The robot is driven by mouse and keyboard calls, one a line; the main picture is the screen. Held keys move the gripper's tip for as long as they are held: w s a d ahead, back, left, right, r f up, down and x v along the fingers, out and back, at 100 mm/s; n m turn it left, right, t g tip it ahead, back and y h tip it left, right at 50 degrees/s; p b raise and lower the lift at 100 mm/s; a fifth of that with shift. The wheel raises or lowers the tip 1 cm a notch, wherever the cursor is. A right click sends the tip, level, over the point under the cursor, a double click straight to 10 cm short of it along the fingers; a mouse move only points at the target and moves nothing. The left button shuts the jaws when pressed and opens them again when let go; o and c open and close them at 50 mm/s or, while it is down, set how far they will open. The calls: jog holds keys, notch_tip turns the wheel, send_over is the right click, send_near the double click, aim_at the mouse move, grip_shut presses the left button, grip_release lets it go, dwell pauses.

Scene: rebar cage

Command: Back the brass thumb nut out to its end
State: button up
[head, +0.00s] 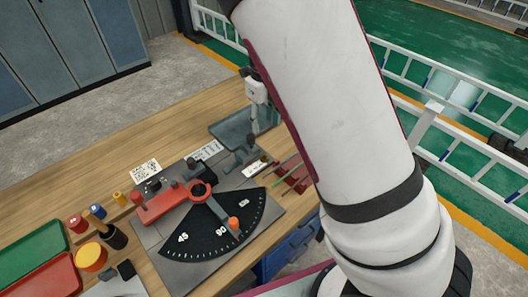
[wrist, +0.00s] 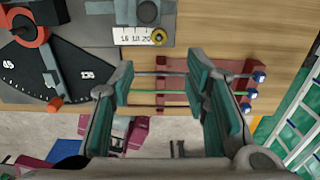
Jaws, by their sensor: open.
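The brass thumb nut (wrist: 158,36) is a small round brass knob with a dark centre in the wrist view. It sits at the right end of a white scale strip (wrist: 131,36) marked with numbers. I cannot make the nut out clearly in the head view. My gripper (wrist: 160,80) is open, with teal pads on both fingers and nothing held. In the wrist picture its fingertips lie below the nut, clear of it. Thin rods (wrist: 157,93) on a red rack (wrist: 226,67) show in the gap between the fingers; I cannot tell the height between them.
The bending plate with a black angle dial (head: 215,232) and red lever (head: 160,206) stands left of the rods. Green (head: 30,250) and red (head: 50,277) trays and several small coloured pieces lie at the left. A white railing (head: 455,125) runs beyond the bench.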

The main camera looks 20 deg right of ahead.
aim_at(264, 156)
notch_tip(264, 156, down, 14)
jog(key=shift+r, duration=0.1)
dwell(0.5)
grip_shut()
